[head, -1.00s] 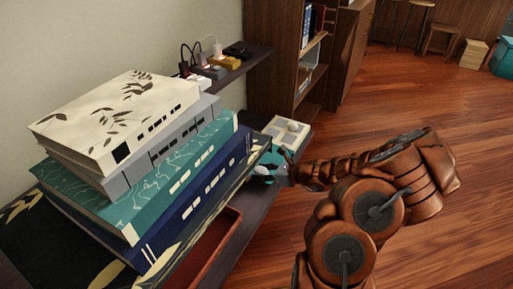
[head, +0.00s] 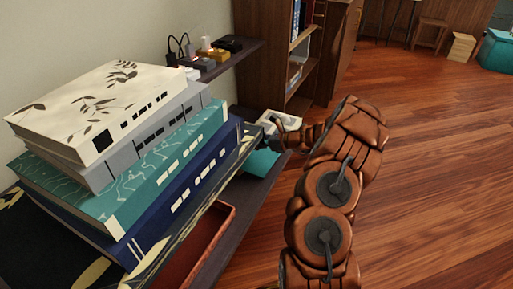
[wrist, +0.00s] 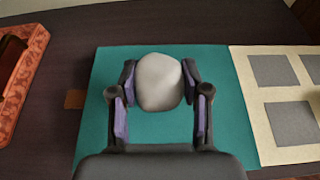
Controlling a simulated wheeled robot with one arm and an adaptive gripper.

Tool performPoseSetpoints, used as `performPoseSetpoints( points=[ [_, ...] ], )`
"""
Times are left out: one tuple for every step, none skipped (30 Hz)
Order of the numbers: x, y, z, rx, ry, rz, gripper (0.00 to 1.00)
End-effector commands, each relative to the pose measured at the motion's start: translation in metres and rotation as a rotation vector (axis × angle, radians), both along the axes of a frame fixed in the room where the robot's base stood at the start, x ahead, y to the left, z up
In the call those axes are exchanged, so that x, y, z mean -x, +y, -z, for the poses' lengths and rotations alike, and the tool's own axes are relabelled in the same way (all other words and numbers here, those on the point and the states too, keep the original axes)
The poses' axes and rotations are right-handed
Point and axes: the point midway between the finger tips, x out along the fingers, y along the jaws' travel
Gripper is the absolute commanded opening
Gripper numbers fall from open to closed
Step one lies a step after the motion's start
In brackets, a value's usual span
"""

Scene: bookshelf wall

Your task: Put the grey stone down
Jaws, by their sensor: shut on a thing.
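The grey stone (wrist: 159,82) is pale, smooth and rounded, and sits between the two fingers of my gripper (wrist: 159,92) in the wrist view. My gripper is shut on it. Behind them is a flat teal mat (wrist: 110,148); whether the stone touches it I cannot tell. In the head view my gripper (head: 277,143) is at the far end of the dark shelf, beyond the book stack, with the teal mat (head: 262,163) just in front of it. The stone cannot be made out there.
A cream tray with grey square recesses (wrist: 241,75) lies right of the mat. A reddish tray (wrist: 28,75) lies to the left, with dark shelf (wrist: 65,60) between. Large stacked books (head: 120,165) fill the near shelf. A higher shelf (head: 235,60) holds small items.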

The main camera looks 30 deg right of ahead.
Motion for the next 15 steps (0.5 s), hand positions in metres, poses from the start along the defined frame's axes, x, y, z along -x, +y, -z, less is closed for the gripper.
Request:
performPoseSetpoints(
  points=[
    [-0.004, -0.004, 0.003, 0.001, 0.002, 0.002, 0.04],
    [-0.006, -0.006, 0.003, 0.002, 0.002, 0.002, 0.04],
    [-0.009, -0.007, 0.003, 0.003, 0.002, 0.001, 0.04],
    [-0.010, -0.008, 0.002, 0.002, 0.001, 0.001, 0.04],
    [-0.011, -0.009, 0.002, 0.002, 0.001, 0.002, 0.04],
    [-0.013, -0.010, 0.001, 0.002, 0.000, 0.001, 0.04],
    [-0.013, -0.011, 0.001, 0.001, 0.000, 0.002, 0.04],
    [-0.014, -0.011, 0.001, 0.001, -0.001, 0.001, 0.04],
    [-0.015, -0.012, 0.001, 0.001, -0.001, 0.001, 0.04],
    [-0.016, -0.012, 0.001, 0.001, -0.002, 0.001, 0.04],
    [-0.017, -0.013, 0.001, 0.001, -0.002, 0.001, 0.04],
    [-0.019, -0.014, 0.005, 0.000, -0.001, 0.001, 0.04],
    [-0.018, -0.013, 0.011, -0.001, 0.000, 0.000, 0.04],
    [-0.018, -0.013, 0.016, -0.002, 0.000, 0.001, 0.04],
    [-0.018, -0.013, 0.023, -0.002, 0.001, 0.000, 0.04]
  ],
)
